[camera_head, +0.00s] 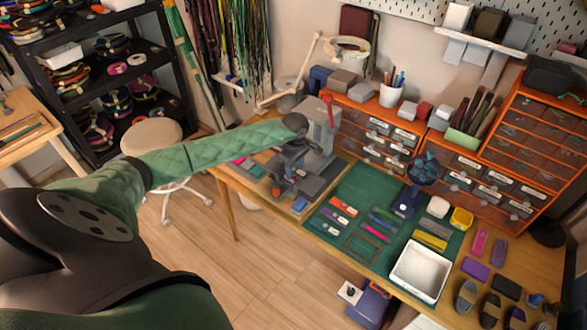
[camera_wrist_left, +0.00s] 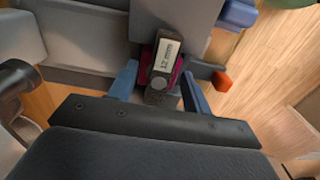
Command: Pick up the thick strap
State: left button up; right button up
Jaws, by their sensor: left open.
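My left gripper (camera_head: 285,176) hangs over the grey bench machine (camera_head: 321,125) at the back left of the workbench. In the left wrist view its two blue fingers (camera_wrist_left: 158,92) are apart. Between them is a dark piece with a white "12 mm" label (camera_wrist_left: 166,56) and magenta edges. I cannot tell whether the fingers touch it, or whether it is a strap or part of the machine. I cannot tell which is the thick strap. My right gripper is not in view.
A white tray (camera_head: 420,272) stands at the front of the green mat (camera_head: 350,190). Orange drawer units (camera_head: 462,178) line the back. A lamp arm (camera_head: 295,75) rises behind the machine. A stool (camera_head: 150,137) stands left of the bench. The wooden floor in front is mostly clear.

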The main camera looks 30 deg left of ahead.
aim_at(296, 171)
pick_arm(q)
jog(key=shift+f, duration=0.1)
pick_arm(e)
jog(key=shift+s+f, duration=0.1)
pick_arm(q)
jog(key=c, duration=1.1)
jog(key=shift+o, duration=0.2)
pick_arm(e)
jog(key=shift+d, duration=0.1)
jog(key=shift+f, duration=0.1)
